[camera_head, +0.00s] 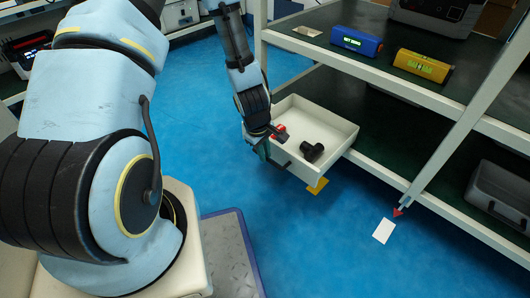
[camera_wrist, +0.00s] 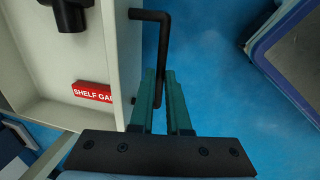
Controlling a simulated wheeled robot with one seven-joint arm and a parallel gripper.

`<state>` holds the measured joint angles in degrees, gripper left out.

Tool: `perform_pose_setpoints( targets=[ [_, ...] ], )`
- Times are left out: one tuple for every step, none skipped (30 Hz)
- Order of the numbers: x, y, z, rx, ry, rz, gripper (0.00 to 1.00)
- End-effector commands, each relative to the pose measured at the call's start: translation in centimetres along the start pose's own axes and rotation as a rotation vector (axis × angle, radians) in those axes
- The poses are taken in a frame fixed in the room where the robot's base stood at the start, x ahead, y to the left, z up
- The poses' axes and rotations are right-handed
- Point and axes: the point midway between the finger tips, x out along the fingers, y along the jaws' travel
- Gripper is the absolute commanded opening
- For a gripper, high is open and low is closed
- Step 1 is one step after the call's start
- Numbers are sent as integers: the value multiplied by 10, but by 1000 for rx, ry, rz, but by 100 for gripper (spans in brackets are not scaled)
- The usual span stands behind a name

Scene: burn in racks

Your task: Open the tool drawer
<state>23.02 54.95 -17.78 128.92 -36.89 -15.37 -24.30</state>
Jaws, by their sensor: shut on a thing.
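The white tool drawer (camera_head: 335,128) stands pulled out from under the lower shelf of the rack, its inside open to view. A black bent bar handle (camera_wrist: 150,15) sticks out from that wall. My gripper (camera_wrist: 160,76) has its teal fingers on either side of the handle bar, shut on it. In the head view my gripper (camera_head: 264,148) is at the drawer's front, partly hidden by the wrist. Inside the drawer are a red labelled block (camera_wrist: 92,92) and a black object (camera_head: 312,152).
A blue box (camera_head: 356,41) and a yellow box (camera_head: 422,66) with small displays stand on the upper shelf (camera_head: 320,45). A grey case (camera_head: 500,190) is on the lower shelf. A white card (camera_head: 383,231) hangs or lies near the rack post. Blue floor in front is clear.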

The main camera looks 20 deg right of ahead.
Motion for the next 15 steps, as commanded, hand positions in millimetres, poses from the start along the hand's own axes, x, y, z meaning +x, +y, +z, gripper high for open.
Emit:
perform_pose_setpoints(
  targets=[
    [0, 0, 0, 0, 0, 0, 0],
    [0, 0, 0, 0, 0, 0, 0],
    [0, 0, 0, 0, 0, 0, 17],
    [0, 0, 0, 0, 0, 0, 20],
    [0, 0, 0, 0, 0, 0, 24],
    [0, 0, 0, 0, 0, 0, 28],
    [0, 0, 0, 0, 0, 0, 32],
    [0, 0, 0, 0, 0, 0, 35],
    [0, 0, 0, 0, 0, 0, 39],
    [0, 0, 0, 0, 0, 0, 43],
    [0, 0, 0, 0, 0, 0, 45],
    [0, 0, 0, 0, 0, 0, 45],
    [0, 0, 0, 0, 0, 0, 45],
    [0, 0, 0, 0, 0, 0, 45],
    [0, 0, 0, 0, 0, 0, 45]
  ],
)
